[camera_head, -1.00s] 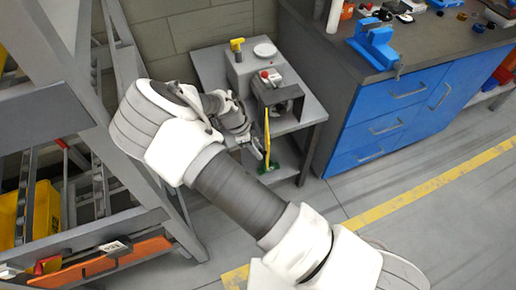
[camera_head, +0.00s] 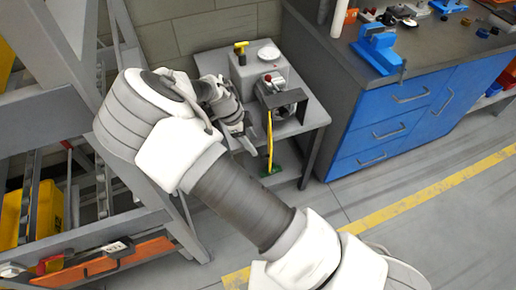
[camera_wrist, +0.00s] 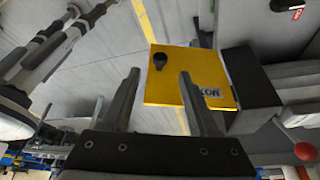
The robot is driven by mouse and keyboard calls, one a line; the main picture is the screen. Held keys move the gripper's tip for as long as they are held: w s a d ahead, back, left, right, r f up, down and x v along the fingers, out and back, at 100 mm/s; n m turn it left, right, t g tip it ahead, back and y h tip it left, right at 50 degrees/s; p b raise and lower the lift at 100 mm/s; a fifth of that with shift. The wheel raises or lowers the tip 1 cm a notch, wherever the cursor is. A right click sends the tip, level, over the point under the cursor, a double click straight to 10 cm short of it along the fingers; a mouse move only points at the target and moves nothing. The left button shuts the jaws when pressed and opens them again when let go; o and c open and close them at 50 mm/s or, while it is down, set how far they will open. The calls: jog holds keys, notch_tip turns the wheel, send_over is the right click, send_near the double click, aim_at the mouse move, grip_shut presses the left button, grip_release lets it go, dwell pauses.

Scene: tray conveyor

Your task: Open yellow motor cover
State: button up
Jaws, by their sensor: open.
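The yellow motor cover (camera_wrist: 188,78) shows in the wrist view as a flat yellow panel with a dark round knob or latch and partly hidden lettering. In the head view it is a thin yellow strip (camera_head: 270,135) seen edge-on, at the front of the dark machine housing (camera_head: 284,100) on the small grey table. My gripper (camera_wrist: 157,75) is open, with its two fingers in front of the panel; the right finger overlaps it and the left is beside its left edge. Nothing is between the fingers. In the head view my gripper (camera_head: 250,145) is just left of the cover.
The grey table (camera_head: 312,112) also bears a yellow-handled part (camera_head: 240,50), a white disc (camera_head: 268,54) and a red button (camera_head: 267,78). A blue-drawer workbench (camera_head: 385,125) stands to the right, a grey rack (camera_head: 130,235) to the left. Open floor lies in front.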

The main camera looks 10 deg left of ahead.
jog(key=v, duration=1.1)
jog(key=shift+p, duration=0.3)
jog(key=s+d+r+n+y, duration=0.3)
jog(key=d+r+n, duration=0.1)
jog(key=d+r, duration=0.4)
jog(key=s+d+r+n+y, duration=0.3)
jog(key=d+r, duration=0.5)
jog(key=r, duration=0.1)
jog(key=s+d+r+n+t, duration=0.2)
jog(key=s+d+r+n, duration=0.1)
jog(key=s, duration=0.4)
jog(key=s+d+r+n+t+h, duration=0.1)
jog(key=s+d+r+n+t, duration=0.2)
jog(key=s+d+n, duration=0.3)
jog(key=shift+s+d+r+n+h+p, duration=0.3)
jog(key=shift+s+d+r, duration=0.15)
jog(key=shift+s+r, duration=0.15)
